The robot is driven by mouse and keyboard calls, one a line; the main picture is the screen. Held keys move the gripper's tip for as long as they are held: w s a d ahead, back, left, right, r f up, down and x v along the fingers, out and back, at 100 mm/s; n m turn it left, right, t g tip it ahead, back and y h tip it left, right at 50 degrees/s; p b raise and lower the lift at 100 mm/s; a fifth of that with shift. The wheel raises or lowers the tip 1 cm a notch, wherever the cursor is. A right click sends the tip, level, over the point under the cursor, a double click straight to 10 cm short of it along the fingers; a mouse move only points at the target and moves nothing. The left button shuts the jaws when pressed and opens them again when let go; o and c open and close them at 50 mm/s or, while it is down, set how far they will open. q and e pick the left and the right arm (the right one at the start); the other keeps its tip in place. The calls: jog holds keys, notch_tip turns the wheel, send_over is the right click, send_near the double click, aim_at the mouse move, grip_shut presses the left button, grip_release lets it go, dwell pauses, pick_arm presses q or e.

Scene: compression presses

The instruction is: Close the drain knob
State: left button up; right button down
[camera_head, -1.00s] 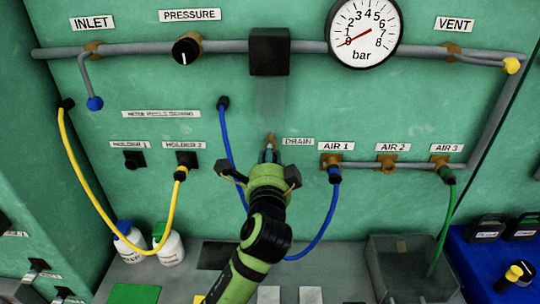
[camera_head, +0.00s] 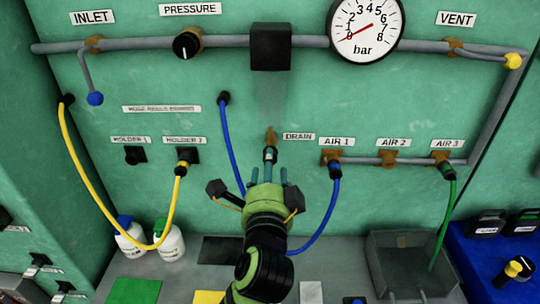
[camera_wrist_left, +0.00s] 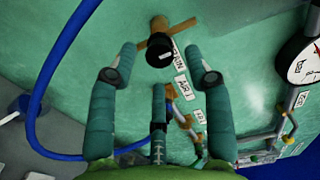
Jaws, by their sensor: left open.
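The drain knob (camera_head: 269,154) is a small dark knob below a brown fitting (camera_head: 270,136) on the green wall panel, left of the DRAIN label (camera_head: 299,137). In the left wrist view the knob (camera_wrist_left: 158,51) is black, in front of a slanted brown piece. My left gripper (camera_head: 268,180) is just below the knob in the head view, its teal fingers spread and pointing at the panel. In the left wrist view the gripper (camera_wrist_left: 161,78) holds nothing, and the knob shows between and beyond the fingertips. My right gripper is not in view.
A blue hose (camera_head: 228,140) hangs left of the gripper and loops behind it to AIR 1 (camera_head: 333,156). A yellow hose (camera_head: 88,195) hangs further left. A gauge (camera_head: 365,30) is above. A grey bin (camera_head: 408,240) and bottles (camera_head: 170,243) stand on the bench below.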

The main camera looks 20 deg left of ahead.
pick_arm(q)
jog(key=v, duration=0.5)
dwell(0.3)
